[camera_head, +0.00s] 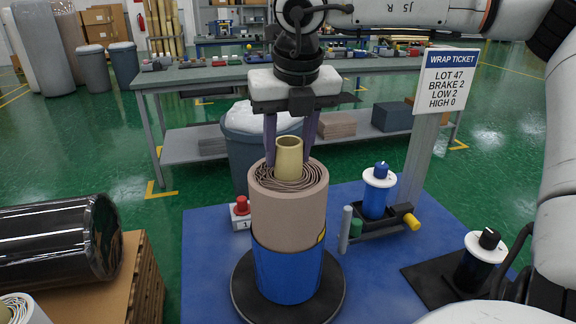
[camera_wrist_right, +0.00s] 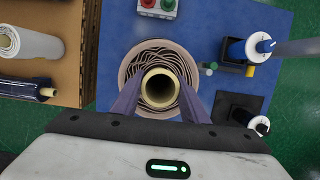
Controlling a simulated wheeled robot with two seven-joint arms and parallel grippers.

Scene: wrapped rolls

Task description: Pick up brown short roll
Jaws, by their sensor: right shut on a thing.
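The brown short roll (camera_head: 290,205) stands upright, with loose wound layers on top and a pale tan core tube (camera_head: 289,157) sticking up from its middle. Its lower part is blue; I cannot tell whether this is wrap or a separate support. A round black turntable (camera_head: 240,290) is beneath it. My right gripper (camera_head: 289,161) comes down from above, its two purple fingers on either side of the core, shut on the roll. In the right wrist view the roll (camera_wrist_right: 130,68) shows from above between the fingers. My left gripper is not in view.
A black-wrapped roll (camera_head: 55,240) lies on a pallet at the left. A red-button box (camera_head: 240,213) is beside the roll. A blue film spool (camera_head: 377,190) and another spool (camera_head: 482,260) stand at right, near the wrap ticket sign (camera_head: 448,80). A grey bin (camera_head: 240,150) and workbench (camera_head: 200,77) stand behind.

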